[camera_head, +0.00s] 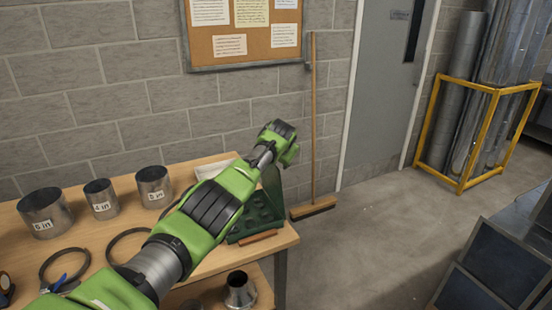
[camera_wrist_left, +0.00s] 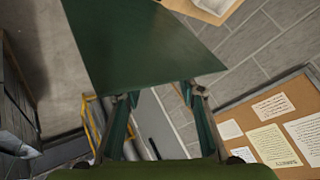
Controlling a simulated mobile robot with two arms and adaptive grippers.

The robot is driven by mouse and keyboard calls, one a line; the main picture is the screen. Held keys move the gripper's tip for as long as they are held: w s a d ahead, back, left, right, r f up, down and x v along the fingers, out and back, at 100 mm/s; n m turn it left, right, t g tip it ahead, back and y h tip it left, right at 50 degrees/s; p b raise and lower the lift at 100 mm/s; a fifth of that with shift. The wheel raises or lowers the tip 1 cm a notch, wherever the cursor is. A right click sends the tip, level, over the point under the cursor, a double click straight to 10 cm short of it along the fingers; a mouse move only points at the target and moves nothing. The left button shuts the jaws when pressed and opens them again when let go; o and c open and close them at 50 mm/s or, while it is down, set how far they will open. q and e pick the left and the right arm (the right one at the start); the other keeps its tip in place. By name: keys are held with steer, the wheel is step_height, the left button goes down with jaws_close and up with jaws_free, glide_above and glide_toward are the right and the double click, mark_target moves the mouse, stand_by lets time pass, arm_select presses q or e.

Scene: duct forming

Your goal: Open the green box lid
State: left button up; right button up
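The green box (camera_head: 262,222) sits near the right end of the wooden table. Its dark green lid (camera_head: 272,186) stands raised at the back of the box, partly hidden by my left arm. My left gripper is beyond the green and black wrist in the head view, where its fingers are hidden. In the left wrist view my left gripper (camera_wrist_left: 160,96) has its fingers spread apart. The flat lid panel (camera_wrist_left: 135,45) fills the view just past the fingertips, its edge close to them; I cannot tell whether they touch. My right gripper is not in view.
Several metal duct rings (camera_head: 45,212) stand on the table (camera_head: 210,268) at left, with a reddish-brown bar (camera_head: 258,237) in front of the box. A broom (camera_head: 313,205) leans on the wall behind. A yellow rack (camera_head: 462,184) stands at right. The floor between is clear.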

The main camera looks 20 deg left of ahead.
arm_select(q)
steer(key=shift+f, duration=0.25)
steer(key=shift+w+a+r, duration=0.1)
steer(key=shift+a+r, duration=0.05)
steer(key=shift+a, duration=0.25)
steer(key=shift+d+r, duration=0.1)
steer(key=shift+r, duration=0.05)
step_height(320, 180, up, 8)
glide_above(278, 169)
steer(key=shift+w, duration=0.1)
stand_by(0.3)
stand_by(0.4)
